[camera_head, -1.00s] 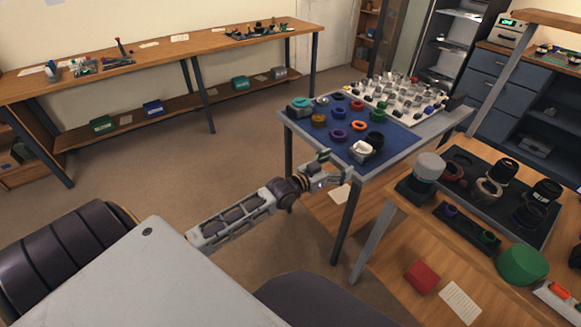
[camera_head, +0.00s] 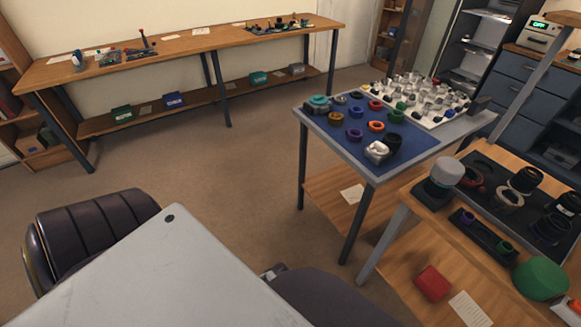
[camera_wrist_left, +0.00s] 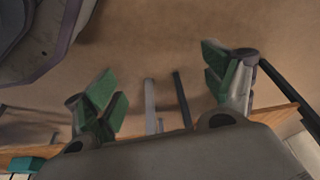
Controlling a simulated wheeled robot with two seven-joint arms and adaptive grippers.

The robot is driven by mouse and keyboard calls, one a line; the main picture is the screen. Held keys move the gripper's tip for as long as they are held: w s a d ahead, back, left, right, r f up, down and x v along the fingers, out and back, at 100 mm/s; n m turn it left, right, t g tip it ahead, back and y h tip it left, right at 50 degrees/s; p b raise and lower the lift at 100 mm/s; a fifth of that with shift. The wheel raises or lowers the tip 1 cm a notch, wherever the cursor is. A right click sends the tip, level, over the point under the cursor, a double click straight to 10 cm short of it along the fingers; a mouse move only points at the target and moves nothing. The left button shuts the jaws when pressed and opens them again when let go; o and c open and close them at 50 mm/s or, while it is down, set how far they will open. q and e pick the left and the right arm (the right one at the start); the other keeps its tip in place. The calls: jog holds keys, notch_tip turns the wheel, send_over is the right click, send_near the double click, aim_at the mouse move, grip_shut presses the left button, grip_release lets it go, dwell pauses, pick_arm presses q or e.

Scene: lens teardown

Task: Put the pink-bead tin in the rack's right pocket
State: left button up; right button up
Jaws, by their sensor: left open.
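My left gripper (camera_wrist_left: 163,88) shows in the left wrist view. Its green-padded fingers are spread wide with nothing between them, above brown floor. In the head view that gripper is out of sight. I cannot pick out a pink-bead tin in either view. A small black holder (camera_head: 484,237) on the right-hand wooden table carries a purple-ringed and a green-ringed piece; I cannot tell whether it is the rack. My right gripper is not in view.
A blue mat (camera_head: 340,125) with several coloured rings lies on the middle table. Beside it is a white board (camera_head: 450,108) of small parts. Open floor (camera_head: 200,175) lies at left.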

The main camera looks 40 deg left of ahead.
pick_arm(q)
jog(key=shift+g, duration=0.7)
jog(key=s, duration=0.1)
jog(key=s+f, duration=0.1)
jog(key=s, duration=0.1)
jog(key=s+f, duration=0.1)
jog(key=shift+s+d+f, duration=0.2)
jog(key=shift+s+d, duration=0.15)
jog(key=shift+o, duration=0.6)
